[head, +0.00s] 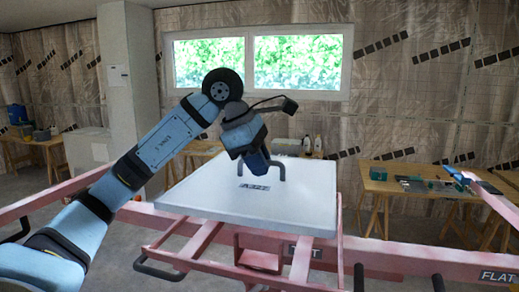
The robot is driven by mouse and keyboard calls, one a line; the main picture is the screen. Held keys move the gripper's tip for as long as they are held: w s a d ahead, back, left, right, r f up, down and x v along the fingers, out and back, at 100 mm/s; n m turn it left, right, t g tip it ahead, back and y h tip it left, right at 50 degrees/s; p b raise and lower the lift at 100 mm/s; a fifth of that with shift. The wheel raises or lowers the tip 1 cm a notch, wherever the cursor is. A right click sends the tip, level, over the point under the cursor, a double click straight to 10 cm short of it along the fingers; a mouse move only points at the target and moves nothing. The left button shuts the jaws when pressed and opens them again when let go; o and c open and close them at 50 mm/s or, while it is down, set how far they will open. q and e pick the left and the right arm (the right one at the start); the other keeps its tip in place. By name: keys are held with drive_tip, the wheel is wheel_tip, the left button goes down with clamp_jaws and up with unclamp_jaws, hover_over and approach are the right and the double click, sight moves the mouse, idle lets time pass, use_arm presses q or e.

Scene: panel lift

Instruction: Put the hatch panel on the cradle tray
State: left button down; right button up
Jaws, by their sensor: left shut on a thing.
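The hatch panel (270,208) is a wide, pale grey slab in the middle of the head view. It has a dark label and a dark handle on its top. My left gripper (258,172) is over the panel's far middle part, shut on the panel's handle; its fingertips are mostly hidden by the wrist. A pink-red frame (205,240), which looks like the cradle, is under and in front of the panel. The panel hides most of the tray, so I cannot tell whether the two touch. My right gripper is not in view.
Pink rails (410,255) run to the right, with a "FLAT" label at the lower right. Dark bar handles stick out at the front. A wooden bench (410,188) with green items stands at the back right; another bench (40,140) is at the far left.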

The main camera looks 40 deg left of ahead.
sight(260, 178)
use_arm(q)
wheel_tip(260, 178, down, 3)
drive_tip(key=shift+w+f+b, duration=0.1)
drive_tip(key=shift+f+b, duration=0.05)
drive_tip(key=shift+b, duration=0.65)
drive_tip(key=shift+f, duration=0.2)
drive_tip(key=shift+f+b, duration=0.2)
drive_tip(key=shift+b, duration=0.15)
drive_tip(key=shift+f+b, duration=0.35)
drive_tip(key=shift+f, duration=0.05)
wheel_tip(260, 178, down, 3)
drive_tip(key=b, duration=0.2)
drive_tip(key=shift+f+b, duration=0.15)
drive_tip(key=shift+b, duration=0.2)
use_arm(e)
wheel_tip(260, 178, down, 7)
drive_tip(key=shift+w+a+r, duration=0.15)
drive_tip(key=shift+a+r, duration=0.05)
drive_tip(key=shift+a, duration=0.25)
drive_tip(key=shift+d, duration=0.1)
